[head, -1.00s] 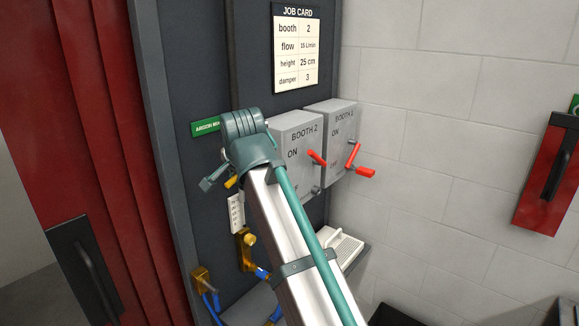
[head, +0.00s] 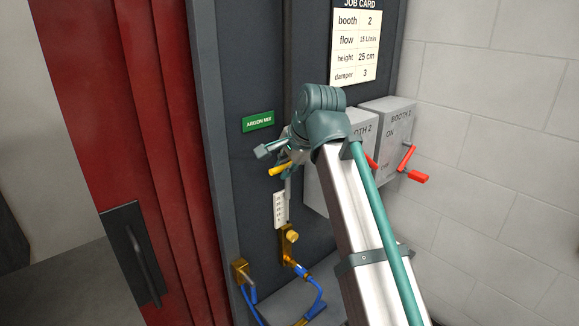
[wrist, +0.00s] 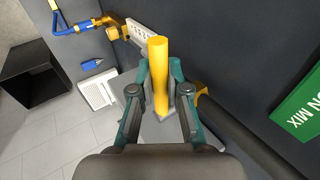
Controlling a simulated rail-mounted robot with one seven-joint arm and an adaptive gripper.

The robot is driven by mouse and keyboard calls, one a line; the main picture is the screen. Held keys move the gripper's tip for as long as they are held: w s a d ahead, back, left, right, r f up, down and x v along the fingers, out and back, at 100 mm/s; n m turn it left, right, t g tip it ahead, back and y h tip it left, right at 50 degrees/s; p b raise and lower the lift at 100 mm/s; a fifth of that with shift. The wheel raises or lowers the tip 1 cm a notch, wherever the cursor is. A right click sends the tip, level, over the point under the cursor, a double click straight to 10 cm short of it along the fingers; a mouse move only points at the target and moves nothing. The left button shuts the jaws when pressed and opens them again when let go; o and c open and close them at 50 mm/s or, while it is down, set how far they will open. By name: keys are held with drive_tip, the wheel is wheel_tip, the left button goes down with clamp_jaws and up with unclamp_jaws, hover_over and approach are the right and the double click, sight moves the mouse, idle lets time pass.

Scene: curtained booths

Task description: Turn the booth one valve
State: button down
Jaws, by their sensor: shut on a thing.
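A yellow lever (head: 281,169) sticks out from the dark panel below the green ARGON MIX sign (head: 258,121). My gripper (head: 290,158) is shut on it. In the wrist view the yellow lever (wrist: 158,70) stands between the two teal fingers of my gripper (wrist: 159,88). The lever's pivot and any booth marking on it are hidden or unreadable. The BOOTH 1 box (head: 388,120), at the right of the panel, has a red handle (head: 407,158). The BOOTH 2 box (head: 361,132) is partly hidden behind my arm.
A white scale strip (head: 279,210) and a brass fitting (head: 289,244) with a blue hose sit below the lever. A red curtain (head: 130,120) hangs at the left. A job card (head: 356,45) is above the boxes. A dark pipe runs down the panel.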

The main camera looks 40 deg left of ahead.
drive_tip(key=c, duration=1.1)
unclamp_jaws()
drive_tip(key=shift+c, duration=0.2)
drive_tip(key=shift+r, duration=0.1)
drive_tip(key=v, duration=1.2)
